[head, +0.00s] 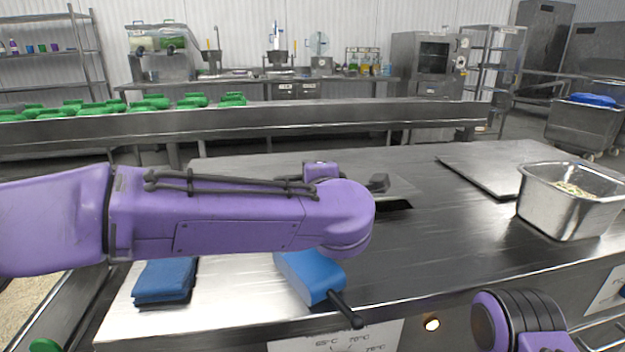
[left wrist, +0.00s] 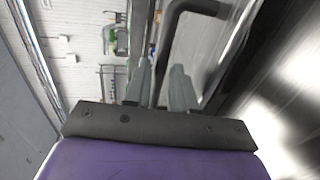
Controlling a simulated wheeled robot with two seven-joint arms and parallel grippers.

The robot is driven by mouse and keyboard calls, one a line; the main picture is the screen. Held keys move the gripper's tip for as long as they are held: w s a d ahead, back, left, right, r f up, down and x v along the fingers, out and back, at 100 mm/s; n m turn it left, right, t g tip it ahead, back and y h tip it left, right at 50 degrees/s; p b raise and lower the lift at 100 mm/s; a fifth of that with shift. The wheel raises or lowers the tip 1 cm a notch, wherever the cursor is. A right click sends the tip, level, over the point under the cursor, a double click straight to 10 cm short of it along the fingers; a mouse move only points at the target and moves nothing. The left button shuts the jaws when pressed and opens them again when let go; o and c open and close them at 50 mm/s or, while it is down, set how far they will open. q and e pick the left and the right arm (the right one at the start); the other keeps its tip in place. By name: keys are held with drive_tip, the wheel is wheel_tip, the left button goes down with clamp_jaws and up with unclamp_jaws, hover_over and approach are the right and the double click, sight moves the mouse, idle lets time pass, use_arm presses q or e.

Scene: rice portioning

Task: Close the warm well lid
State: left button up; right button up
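The warm well lid (head: 402,190) looks like a flat metal plate in the counter, mostly hidden behind my left arm in the head view. A dark gap shows along its front edge. My left gripper is hidden behind the arm in the head view. In the left wrist view, the two grey fingers of my left gripper (left wrist: 160,88) stand apart on either side of a dark bent bar handle (left wrist: 190,7). I cannot tell whether they press on it. My right arm shows at the lower right of the head view, but its gripper is out of view.
On the counter (head: 450,245) are folded blue cloths (head: 165,281), a blue tool with a black handle (head: 312,275), a metal pan with pale food (head: 565,212) and a flat metal tray (head: 490,170). Green items (head: 155,102) line a conveyor behind. The counter's middle right is clear.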

use_arm(q)
drive_tip(key=v, duration=1)
drive_tip(key=shift+s+r, duration=0.15)
